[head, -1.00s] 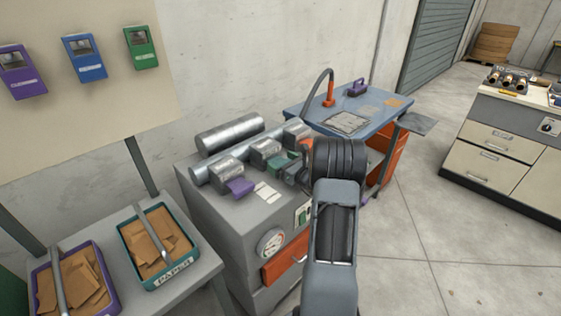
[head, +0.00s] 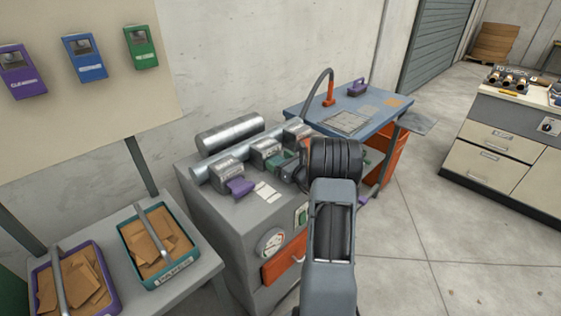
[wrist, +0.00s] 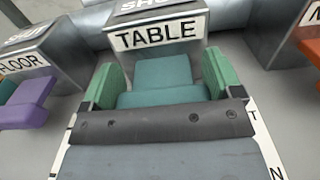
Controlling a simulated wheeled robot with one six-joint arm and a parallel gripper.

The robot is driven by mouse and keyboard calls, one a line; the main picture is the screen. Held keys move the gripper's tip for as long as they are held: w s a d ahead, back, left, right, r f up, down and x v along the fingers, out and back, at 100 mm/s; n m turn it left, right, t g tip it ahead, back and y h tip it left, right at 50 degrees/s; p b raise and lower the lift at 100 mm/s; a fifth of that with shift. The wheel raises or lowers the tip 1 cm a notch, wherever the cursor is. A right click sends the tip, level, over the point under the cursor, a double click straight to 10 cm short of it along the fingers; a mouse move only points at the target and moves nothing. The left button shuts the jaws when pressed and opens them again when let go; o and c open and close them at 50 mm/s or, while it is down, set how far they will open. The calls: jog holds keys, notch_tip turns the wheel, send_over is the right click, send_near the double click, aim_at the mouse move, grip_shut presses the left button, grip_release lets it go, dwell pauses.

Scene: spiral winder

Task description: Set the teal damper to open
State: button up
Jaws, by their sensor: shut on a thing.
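The teal damper handle (wrist: 163,72) shows in the wrist view, in front of a metal box labelled "TABLE" (wrist: 158,32). My gripper (wrist: 160,84) has its green fingers on either side of the handle and is shut on it. The top face of the box reads "SHUT", partly cut off. In the head view my gripper (head: 286,166) is at the ducts on the grey cabinet, largely hidden by my dark wrist. The white label plate below the handle is mostly hidden by my gripper, with only a "T" and an "N" showing.
A purple damper handle (wrist: 30,108) on the "FLOOR" box is close on the left. Another metal box (wrist: 308,42) is on the right. The grey cabinet (head: 232,225) carries the ducts. A blue table (head: 375,117) stands behind. Paper trays (head: 120,250) are at lower left.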

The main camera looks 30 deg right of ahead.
jog(key=shift+c, duration=1.2)
jog(key=s, duration=0.2)
jog(key=s+d+b, duration=0.1)
jog(key=s, duration=0.2)
jog(key=shift+s, duration=0.3)
jog(key=shift+f, duration=0.1)
jog(key=o, duration=0.9)
jog(key=shift+o, duration=0.6)
jog(key=shift+s+d, duration=0.15)
jog(key=shift+s, duration=0.1)
jog(key=shift+o, duration=0.4)
jog(key=shift+w, duration=0.1)
jog(key=s+d, duration=0.2)
jog(key=s, duration=1.1)
jog(key=shift+s, duration=0.25)
